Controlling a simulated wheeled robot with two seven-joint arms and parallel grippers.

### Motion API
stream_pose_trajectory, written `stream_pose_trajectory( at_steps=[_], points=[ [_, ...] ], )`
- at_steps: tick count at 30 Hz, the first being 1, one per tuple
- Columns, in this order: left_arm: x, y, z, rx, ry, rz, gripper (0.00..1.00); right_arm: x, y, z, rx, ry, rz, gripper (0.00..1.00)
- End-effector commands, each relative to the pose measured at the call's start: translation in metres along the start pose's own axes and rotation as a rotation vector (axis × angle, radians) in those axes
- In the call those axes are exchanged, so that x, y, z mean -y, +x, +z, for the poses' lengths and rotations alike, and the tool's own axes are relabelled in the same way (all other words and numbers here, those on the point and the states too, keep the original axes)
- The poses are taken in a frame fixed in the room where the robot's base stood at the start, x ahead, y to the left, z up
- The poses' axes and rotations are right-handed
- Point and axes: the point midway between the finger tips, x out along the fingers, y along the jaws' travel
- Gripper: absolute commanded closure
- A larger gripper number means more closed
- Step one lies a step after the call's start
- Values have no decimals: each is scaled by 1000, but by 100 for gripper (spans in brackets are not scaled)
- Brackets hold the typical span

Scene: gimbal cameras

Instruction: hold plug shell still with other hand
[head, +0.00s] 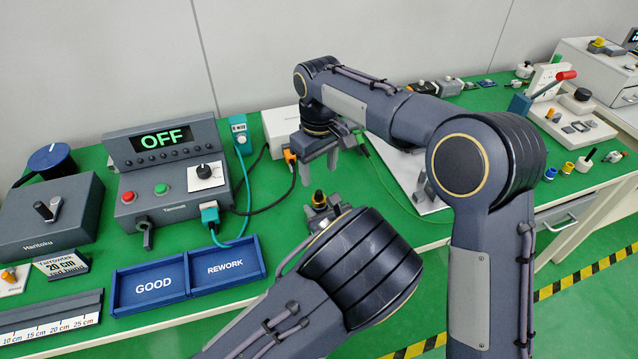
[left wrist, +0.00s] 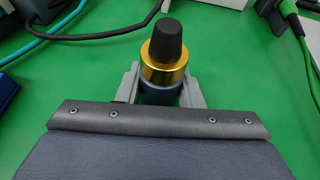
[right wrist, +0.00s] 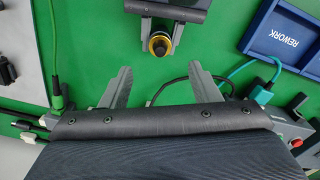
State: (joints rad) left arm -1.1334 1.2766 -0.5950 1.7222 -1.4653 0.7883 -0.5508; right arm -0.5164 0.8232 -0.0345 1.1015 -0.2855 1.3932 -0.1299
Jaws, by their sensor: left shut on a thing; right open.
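The plug shell (head: 319,198) has a black tapered top, a gold ring and a dark lower body. My left gripper (head: 320,212) is shut around its lower body and holds it upright over the green bench. The left wrist view shows the shell (left wrist: 166,65) between the grey fingers; its lower end is hidden. My right gripper (head: 320,168) is open and empty, above and behind the shell in the head view. In the right wrist view the shell (right wrist: 160,44) shows beyond the open fingertips (right wrist: 161,70), apart from them.
The blue GOOD and REWORK trays (head: 222,266) and the tester reading OFF (head: 165,141) stand left. A teal cable (head: 243,190), a black cable and a green cable (head: 385,185) lie around the work spot. A white box (head: 280,130) stands behind.

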Motion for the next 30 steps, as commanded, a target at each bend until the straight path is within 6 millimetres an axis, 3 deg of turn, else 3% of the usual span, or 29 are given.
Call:
stream_pose_trajectory(
  at_steps=[6,17,18,23,30],
  points=[
    [0,0,0,1,0,0,100,0,-28,0,-1,0,0,44],
    [0,0,0,1,0,0,100,0,-34,0,1,0,-1,44],
    [0,0,0,1,0,0,63,0,-34,0,1,0,-1,44],
    [0,0,0,1,0,0,42,0,-33,0,1,0,-1,44],
    [0,0,0,0,0,0,41,0,-33,0,1,1,-1,44]
  ],
)
